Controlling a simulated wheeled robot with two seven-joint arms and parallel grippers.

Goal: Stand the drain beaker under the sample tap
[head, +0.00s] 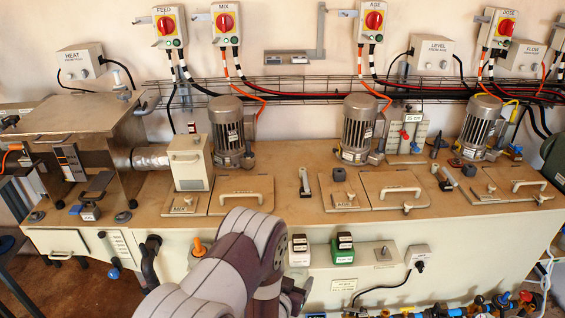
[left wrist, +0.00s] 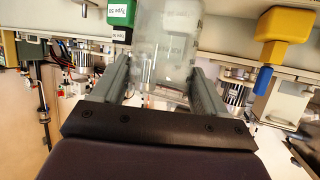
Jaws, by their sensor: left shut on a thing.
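My left gripper (left wrist: 160,72) is shut on a clear, see-through beaker (left wrist: 165,38), which stands up between its two fingers in the left wrist view. In the head view my left arm (head: 232,262) reaches up in front of the machine's cream front panel and hides its gripper and the beaker. A yellow fitting (left wrist: 285,27) with a blue tip is to the right of the beaker in the left wrist view, apart from it. I cannot tell whether it is the sample tap. An orange-handled fitting (head: 198,247) is on the front panel, left of my arm. My right gripper does not show.
Pipes and valves (head: 490,303) run low at the right.

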